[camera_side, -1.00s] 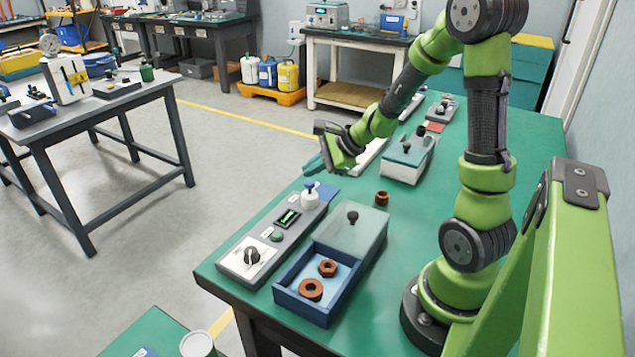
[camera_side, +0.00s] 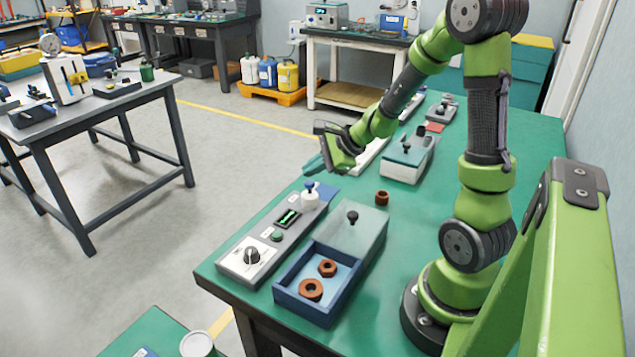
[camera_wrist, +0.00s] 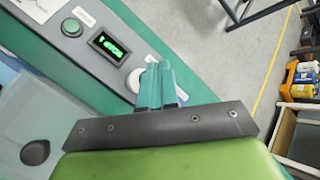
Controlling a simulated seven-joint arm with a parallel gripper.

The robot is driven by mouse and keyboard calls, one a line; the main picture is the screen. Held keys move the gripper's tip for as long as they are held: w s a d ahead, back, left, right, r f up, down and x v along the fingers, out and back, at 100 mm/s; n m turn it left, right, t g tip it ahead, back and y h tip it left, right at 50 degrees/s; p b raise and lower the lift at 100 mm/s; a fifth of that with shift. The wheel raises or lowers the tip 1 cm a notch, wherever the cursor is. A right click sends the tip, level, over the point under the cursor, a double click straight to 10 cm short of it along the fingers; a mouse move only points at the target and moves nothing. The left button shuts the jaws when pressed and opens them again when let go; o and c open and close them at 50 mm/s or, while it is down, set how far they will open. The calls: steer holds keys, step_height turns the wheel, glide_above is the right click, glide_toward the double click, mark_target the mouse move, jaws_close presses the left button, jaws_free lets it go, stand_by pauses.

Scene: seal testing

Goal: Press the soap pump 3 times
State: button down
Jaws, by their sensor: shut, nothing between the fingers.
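The soap pump (camera_side: 311,195) is a small white bottle with a blue top, standing upright at the far end of the grey panel in the side view. My gripper (camera_side: 316,164) is shut and empty, with teal fingers, and hangs above and just beyond the pump in that view. In the wrist view the closed fingers (camera_wrist: 157,72) cover much of the white pump (camera_wrist: 135,80), and its blue top is hidden. The side view shows a gap between fingers and pump.
The grey panel (camera_side: 262,240) carries a knob, a green button (camera_side: 276,236) and a lit green display (camera_side: 288,219). A blue box (camera_side: 318,312) with two brown nuts and a partly covering lid (camera_side: 349,231) sits beside it.

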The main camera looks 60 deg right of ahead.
mark_target(313, 183)
steer(key=shift+f, duration=0.1)
stand_by(0.3)
steer(key=shift+f, duration=0.35)
steer(key=shift+f, duration=0.85)
stand_by(0.8)
steer(key=shift+r, duration=1.3)
steer(key=shift+r, duration=2.5)
stand_by(0.4)
